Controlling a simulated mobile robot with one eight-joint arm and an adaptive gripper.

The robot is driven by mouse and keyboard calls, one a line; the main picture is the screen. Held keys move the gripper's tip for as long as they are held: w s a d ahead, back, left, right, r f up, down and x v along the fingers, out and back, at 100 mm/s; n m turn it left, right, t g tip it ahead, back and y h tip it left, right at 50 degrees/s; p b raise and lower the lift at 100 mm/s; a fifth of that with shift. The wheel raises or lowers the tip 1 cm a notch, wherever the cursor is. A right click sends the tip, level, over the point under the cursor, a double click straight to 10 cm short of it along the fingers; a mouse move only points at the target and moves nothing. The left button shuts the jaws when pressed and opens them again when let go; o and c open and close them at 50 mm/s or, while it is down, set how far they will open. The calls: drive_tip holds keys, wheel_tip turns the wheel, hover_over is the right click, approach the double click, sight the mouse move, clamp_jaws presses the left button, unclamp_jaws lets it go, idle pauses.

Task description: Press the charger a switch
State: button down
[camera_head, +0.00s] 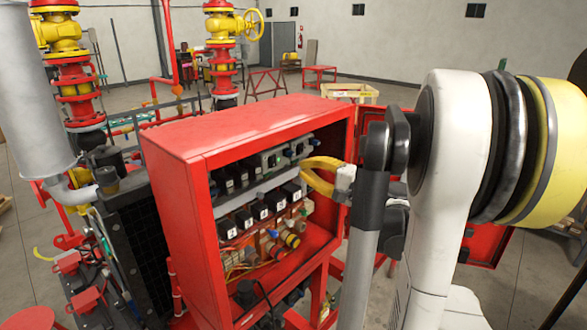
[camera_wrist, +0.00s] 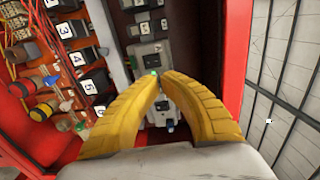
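Grey charger-like units (camera_head: 272,159) sit on the upper rail inside the open red cabinet (camera_head: 190,135). In the wrist view, one grey unit (camera_wrist: 150,58) lies just beyond the fingertips. Another pale unit (camera_wrist: 160,112) shows between the fingers, partly hidden by them. I cannot read a label that says which is charger A, and its switch is not clearly visible. My gripper (camera_head: 308,168), with yellow curved fingers, reaches into the cabinet's upper right. In the wrist view, its fingertips (camera_wrist: 160,77) are drawn together with nothing visibly held. I cannot tell whether they touch a unit.
Numbered black breakers (camera_head: 260,210) fill the lower row, with colored connectors and wires (camera_head: 268,248) below. The cabinet's red side wall (camera_wrist: 234,60) stands close to the right of my fingers in the wrist view. Red and yellow valves (camera_head: 60,40) stand behind at left.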

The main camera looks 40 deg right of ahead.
drive_tip(key=s, duration=0.3)
drive_tip(key=shift+s+d+r, duration=0.15)
drive_tip(key=shift+d+r, duration=0.1)
drive_tip(key=w+a+f+n+g+y+b, duration=0.2)
drive_tip(key=a+f+n+g+b, duration=0.5)
drive_tip(key=a+f+b, duration=1.1)
drive_tip(key=s+a+f+n+g+h+b, duration=0.1)
drive_tip(key=s+a+f+n+b, duration=0.2)
drive_tip(key=f, duration=0.4)
drive_tip(key=s+a+f+n+g+h+b, duration=0.1)
drive_tip(key=s+a+f+n+b, duration=0.2)
drive_tip(key=s+a+f, duration=0.3)
drive_tip(key=s+a+f+n+g+h+b, duration=0.1)
drive_tip(key=s+a+f+n+b, duration=0.3)
drive_tip(key=a+f, duration=0.3)
wheel_tip(320, 180, down, 2)
drive_tip(key=shift+s+a+f+g+h+b, duration=0.2)
drive_tip(key=shift+s+a+g+h+b, duration=0.1)
drive_tip(key=shift+s+a, duration=0.1)
